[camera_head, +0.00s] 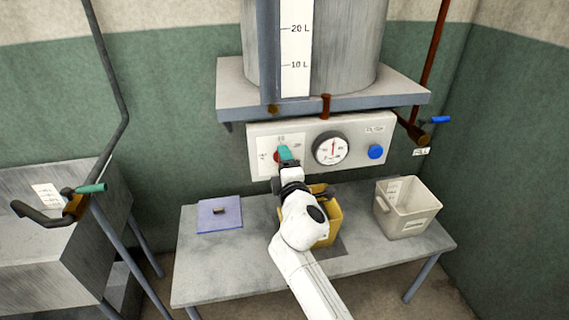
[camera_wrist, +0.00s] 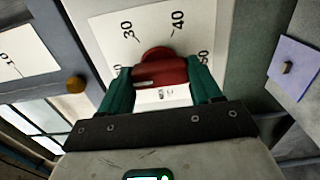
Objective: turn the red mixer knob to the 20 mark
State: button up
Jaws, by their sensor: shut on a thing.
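The red mixer knob (camera_wrist: 165,68) sits on a white dial plate (camera_wrist: 148,28) in the wrist view. My gripper (camera_wrist: 157,78) has its green fingers on either side of the knob and is shut on it. The 30 and 40 marks are readable on the plate. A mark at the right is partly covered by a finger, and the left side of the scale is largely hidden, so I cannot read a 20 there. I cannot tell where the knob points. In the head view, a sliver of the red knob (camera_head: 276,157) shows beside my gripper (camera_head: 285,153).
The control panel (camera_head: 355,129) also carries a round gauge (camera_head: 331,149) and a blue button (camera_head: 375,152). Below, the table (camera_head: 215,262) holds a blue lid (camera_head: 219,221), a yellow container (camera_head: 334,219) partly behind my arm, and a beige bin (camera_head: 409,228). A shelf edge (camera_head: 370,100) overhangs the panel.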

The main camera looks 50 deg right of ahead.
jog(key=shift+w+r, duration=0.1)
jog(key=shift+r, duration=0.05)
jog(key=o, duration=0.8)
jog(key=shift+c, duration=0.2)
jog(key=o, duration=0.3)
jog(key=b+v, duration=0.1)
jog(key=v, duration=0.9)
jog(key=shift+s+a+b, duration=0.25)
jog(key=shift+s+b, duration=0.05)
jog(key=shift+s, duration=0.05)
